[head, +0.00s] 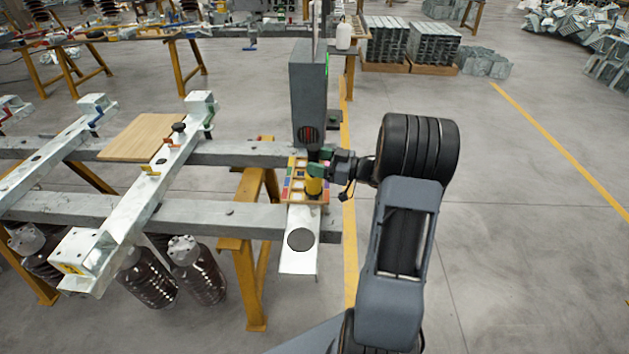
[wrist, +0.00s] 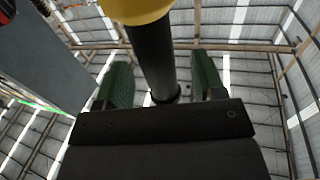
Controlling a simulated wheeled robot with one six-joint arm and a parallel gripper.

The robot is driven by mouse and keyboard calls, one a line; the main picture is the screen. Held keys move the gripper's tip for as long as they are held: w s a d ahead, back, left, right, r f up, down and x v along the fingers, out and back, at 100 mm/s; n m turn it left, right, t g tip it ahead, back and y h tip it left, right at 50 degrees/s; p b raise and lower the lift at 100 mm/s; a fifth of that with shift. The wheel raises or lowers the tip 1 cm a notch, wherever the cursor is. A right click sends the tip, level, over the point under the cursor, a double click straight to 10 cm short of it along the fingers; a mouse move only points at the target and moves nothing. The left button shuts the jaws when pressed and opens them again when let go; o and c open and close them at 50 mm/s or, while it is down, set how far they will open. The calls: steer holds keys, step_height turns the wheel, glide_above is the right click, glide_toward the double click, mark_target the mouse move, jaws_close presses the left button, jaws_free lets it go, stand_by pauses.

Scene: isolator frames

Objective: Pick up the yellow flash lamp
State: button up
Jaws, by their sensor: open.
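The yellow flash lamp (head: 313,183) stands upright on a small board with coloured squares (head: 292,190), at the end of the steel frame in the head view. In the wrist view its yellow part (wrist: 138,10) is at the top and its dark shaft (wrist: 155,60) runs down between my fingers. My gripper (head: 322,162) is at the lamp's upper part, coming from the right. In the wrist view my gripper (wrist: 162,85) has its two green fingers apart, one on each side of the shaft, with gaps visible. Part of the lamp is hidden by the fingers in the head view.
A tall grey box (head: 308,90) stands close behind the lamp. A pale plate with a dark disc (head: 298,262) juts out in front. Steel beams (head: 200,212) on yellow trestles (head: 250,290) fill the left.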

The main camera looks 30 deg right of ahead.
steer(key=shift+x, duration=1.6)
steer(key=shift+c, duration=0.4)
jaws_close()
steer(key=shift+r, duration=0.1)
